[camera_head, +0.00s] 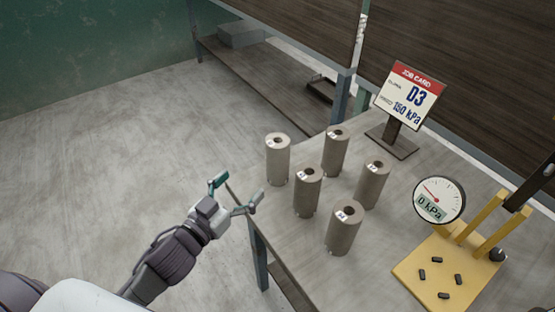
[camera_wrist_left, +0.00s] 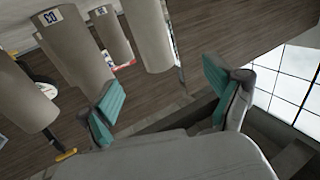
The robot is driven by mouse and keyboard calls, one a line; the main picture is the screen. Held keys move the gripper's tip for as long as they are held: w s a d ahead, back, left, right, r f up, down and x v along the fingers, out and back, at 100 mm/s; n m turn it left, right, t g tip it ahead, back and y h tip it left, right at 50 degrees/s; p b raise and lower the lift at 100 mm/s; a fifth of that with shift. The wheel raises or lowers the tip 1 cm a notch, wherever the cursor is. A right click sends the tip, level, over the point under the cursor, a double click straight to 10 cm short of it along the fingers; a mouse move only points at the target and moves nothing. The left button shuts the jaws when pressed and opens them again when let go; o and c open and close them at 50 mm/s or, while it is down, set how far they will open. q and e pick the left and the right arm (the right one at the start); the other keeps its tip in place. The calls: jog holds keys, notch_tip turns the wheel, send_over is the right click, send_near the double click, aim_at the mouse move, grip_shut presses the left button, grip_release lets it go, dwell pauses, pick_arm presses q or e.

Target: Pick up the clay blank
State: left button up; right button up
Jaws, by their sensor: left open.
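Several grey clay cylinders stand upright on the table: one at the back left (camera_head: 278,162), one at the back (camera_head: 335,155), one in the middle (camera_head: 308,195), one at the right (camera_head: 372,187) and one in front (camera_head: 343,234). My left gripper (camera_head: 238,192) is open and empty at the table's left edge, left of the cylinders and touching none. In the left wrist view its teal-padded fingers (camera_wrist_left: 162,88) are spread, with cylinders (camera_wrist_left: 75,50) beyond. My right gripper is not in view.
A job card (camera_head: 409,95) reading D3, 150 kPa stands at the back of the table (camera_head: 295,245). A gauge (camera_head: 438,199) reading 0 kPa and a yellow press with dark pegs on its base (camera_head: 415,266) stand at right. Floor left of the table is clear.

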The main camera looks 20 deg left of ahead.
aim_at(271, 157)
pick_arm(q)
jog(key=p+x, duration=0.1)
jog(key=x, duration=0.7)
jog(key=shift+d+r, duration=0.1)
jog(key=shift+d, duration=0.1)
jog(key=shift+w+d+r+p, duration=0.2)
jog(key=shift+w+p, duration=0.15)
jog(key=shift+w, duration=0.15)
jog(key=x, duration=0.1)
jog(key=p+x, duration=0.1)
jog(key=x, duration=0.1)
jog(key=shift+w+d, duration=0.25)
jog(key=shift+d, duration=0.15)
jog(key=shift+w+d+f, duration=0.1)
jog(key=shift+w, duration=0.35)
jog(key=shift+s, duration=0.1)
jog(key=c, duration=1.6)
grip_shut()
